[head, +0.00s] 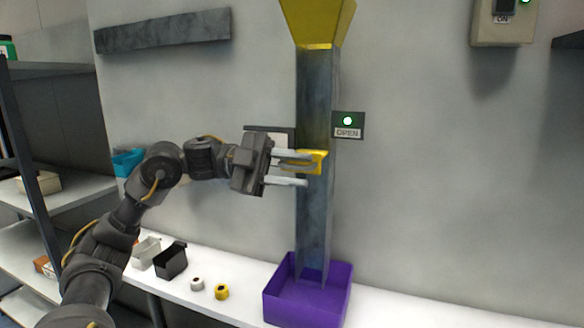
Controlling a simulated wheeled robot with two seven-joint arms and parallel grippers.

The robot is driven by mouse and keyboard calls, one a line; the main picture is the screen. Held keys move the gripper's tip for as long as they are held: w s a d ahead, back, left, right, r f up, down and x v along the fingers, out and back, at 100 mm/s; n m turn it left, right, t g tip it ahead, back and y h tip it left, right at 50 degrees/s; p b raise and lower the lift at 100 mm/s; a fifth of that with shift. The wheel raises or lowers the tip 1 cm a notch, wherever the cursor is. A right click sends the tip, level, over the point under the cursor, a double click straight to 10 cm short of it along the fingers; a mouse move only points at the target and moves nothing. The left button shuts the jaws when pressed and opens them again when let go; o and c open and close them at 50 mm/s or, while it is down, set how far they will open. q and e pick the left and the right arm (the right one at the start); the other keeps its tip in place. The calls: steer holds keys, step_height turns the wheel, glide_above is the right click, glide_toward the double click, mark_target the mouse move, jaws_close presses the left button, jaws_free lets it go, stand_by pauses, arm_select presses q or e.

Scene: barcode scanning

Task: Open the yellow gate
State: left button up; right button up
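The yellow gate (321,157) is a small yellow piece on the front of a tall grey chute (313,225). A panel (347,125) beside the chute shows a lit green light and the word OPEN. My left gripper (304,172) comes in from the left at the height of the gate. Its fingers are apart, the upper one overlapping the yellow piece and the lower one just below it. I cannot tell whether they touch it. My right gripper is out of view.
A yellow funnel (318,22) tops the chute. A purple bin (307,301) stands under it on the white table (400,310). A black box (171,260), a white box (145,251), and a white and a yellow roll (221,291) stand left. A dark shelf is far left.

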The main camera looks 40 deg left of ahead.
arm_select(q)
steer(key=shift+r, duration=0.1)
steer(key=shift+s, duration=0.25)
steer(key=shift+a, duration=0.25)
steer(key=b+v, duration=0.5)
steer(key=v, duration=0.5)
steer(key=shift+s, duration=0.1)
